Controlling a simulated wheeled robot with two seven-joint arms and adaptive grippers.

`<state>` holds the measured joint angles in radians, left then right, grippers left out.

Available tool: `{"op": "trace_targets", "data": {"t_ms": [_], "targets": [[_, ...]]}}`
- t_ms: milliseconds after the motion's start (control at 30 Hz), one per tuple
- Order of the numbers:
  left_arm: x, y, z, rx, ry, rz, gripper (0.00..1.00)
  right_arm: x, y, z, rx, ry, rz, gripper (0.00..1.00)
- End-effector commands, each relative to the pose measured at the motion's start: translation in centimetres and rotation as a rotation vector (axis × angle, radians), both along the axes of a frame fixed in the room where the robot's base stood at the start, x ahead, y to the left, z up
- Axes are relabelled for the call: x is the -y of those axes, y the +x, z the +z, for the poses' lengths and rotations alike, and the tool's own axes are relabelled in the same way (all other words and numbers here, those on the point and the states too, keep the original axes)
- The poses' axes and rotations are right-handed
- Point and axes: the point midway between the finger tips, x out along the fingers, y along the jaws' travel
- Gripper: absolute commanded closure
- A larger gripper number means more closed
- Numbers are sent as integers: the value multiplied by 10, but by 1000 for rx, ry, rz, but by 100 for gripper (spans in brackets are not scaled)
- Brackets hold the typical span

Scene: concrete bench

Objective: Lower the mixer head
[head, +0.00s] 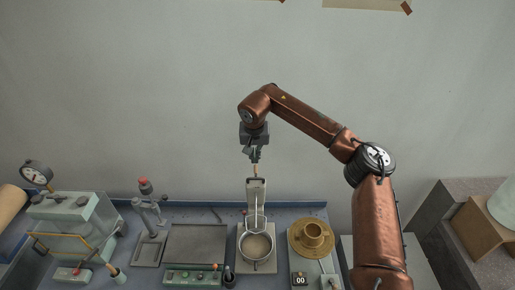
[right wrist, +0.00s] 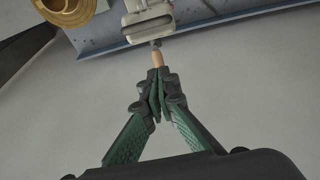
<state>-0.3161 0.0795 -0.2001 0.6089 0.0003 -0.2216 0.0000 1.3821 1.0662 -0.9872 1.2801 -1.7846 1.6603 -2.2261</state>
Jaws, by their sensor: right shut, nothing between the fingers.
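The mixer head (head: 256,192) is tilted up, a pale grey block at the back of the mixer, with its beater (head: 262,222) showing above the metal bowl (head: 257,246). A short wooden handle (head: 256,170) sticks up from the head; it also shows in the right wrist view (right wrist: 157,58). My right gripper (head: 255,157) is directly above the handle in the head view. In the right wrist view, its green fingers (right wrist: 156,88) are shut and empty, with tips at the handle's near end; I cannot tell whether they touch it. My left gripper is not in view.
A brass cup on a round brass plate (head: 298,249) stands right of the mixer. A flat grey plate (head: 195,243) and a metal stand with a red knob (head: 147,222) are to the left.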

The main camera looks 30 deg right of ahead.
Motion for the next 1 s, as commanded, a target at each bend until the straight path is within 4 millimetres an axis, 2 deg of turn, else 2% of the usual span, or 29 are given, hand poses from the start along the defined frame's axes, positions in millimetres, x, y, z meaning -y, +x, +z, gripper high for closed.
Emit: {"op": "trace_targets", "data": {"t_ms": [100, 300, 367, 867, 1000], "targets": [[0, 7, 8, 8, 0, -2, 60, 3, 2, -20, -2, 0, -1, 100], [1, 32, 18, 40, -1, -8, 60, -7, -20, -30, 0, 0, -1, 100], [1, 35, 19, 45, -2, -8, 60, -9, -24, -32, 1, 1, -2, 100], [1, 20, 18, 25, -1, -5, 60, -11, -29, -37, 3, 1, -4, 100], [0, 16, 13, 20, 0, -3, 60, -23, -25, -38, 20, -6, 12, 100]]}}
